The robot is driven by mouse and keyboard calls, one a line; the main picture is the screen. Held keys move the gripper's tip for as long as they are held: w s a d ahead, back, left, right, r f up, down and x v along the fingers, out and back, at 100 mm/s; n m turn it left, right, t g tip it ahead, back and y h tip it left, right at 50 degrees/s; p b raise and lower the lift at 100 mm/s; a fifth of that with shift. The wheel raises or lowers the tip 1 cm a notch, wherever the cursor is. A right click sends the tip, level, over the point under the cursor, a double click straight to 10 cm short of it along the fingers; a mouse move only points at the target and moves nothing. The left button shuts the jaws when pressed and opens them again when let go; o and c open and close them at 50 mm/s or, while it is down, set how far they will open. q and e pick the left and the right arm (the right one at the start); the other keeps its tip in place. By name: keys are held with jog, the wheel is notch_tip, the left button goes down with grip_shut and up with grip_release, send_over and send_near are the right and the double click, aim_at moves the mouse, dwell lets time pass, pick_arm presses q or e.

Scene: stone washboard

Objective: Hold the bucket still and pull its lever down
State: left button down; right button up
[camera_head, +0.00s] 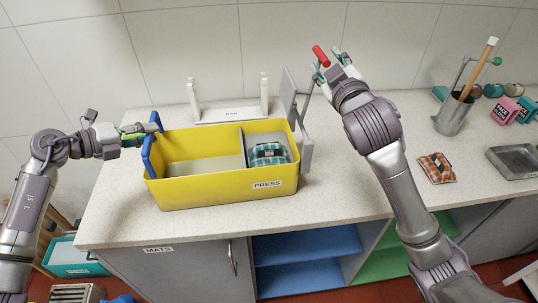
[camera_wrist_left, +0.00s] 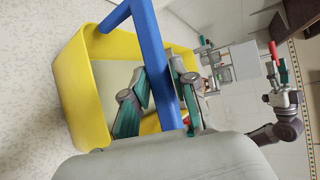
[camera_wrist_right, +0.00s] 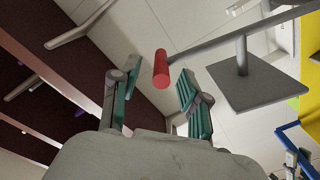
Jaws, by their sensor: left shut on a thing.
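The yellow bucket (camera_head: 205,190) stands on the counter, split by a divider, with a blue handle (camera_head: 151,160) at its left end. My left gripper (camera_head: 155,130) is shut on the blue handle; the left wrist view shows the handle bar (camera_wrist_left: 155,60) between its fingers. The grey lever with a red grip (camera_head: 320,55) rises at the bucket's right end beside a grey plate (camera_head: 290,92). My right gripper (camera_head: 335,58) is at the red grip. In the right wrist view the red grip (camera_wrist_right: 161,70) lies between the spread fingers, apart from both.
A checked teal cloth (camera_head: 268,154) lies in the bucket's right compartment. A white rack (camera_head: 228,112) stands behind the bucket. To the right are a metal cup (camera_head: 452,117) with a brush, an orange checked pad (camera_head: 437,167) and a grey tray (camera_head: 515,160).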

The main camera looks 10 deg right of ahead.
jog(key=c, duration=0.4)
jog(key=a, duration=0.6)
jog(key=shift+s+a+f, duration=0.15)
jog(key=shift+a, duration=0.15)
jog(key=shift+a+f, duration=0.1)
jog(key=shift+a, duration=0.05)
jog(key=a, duration=0.2)
jog(key=a+f, duration=0.1)
jog(key=a, duration=0.3)
jog(key=shift+s+f, duration=0.1)
jog(key=shift+f, duration=0.3)
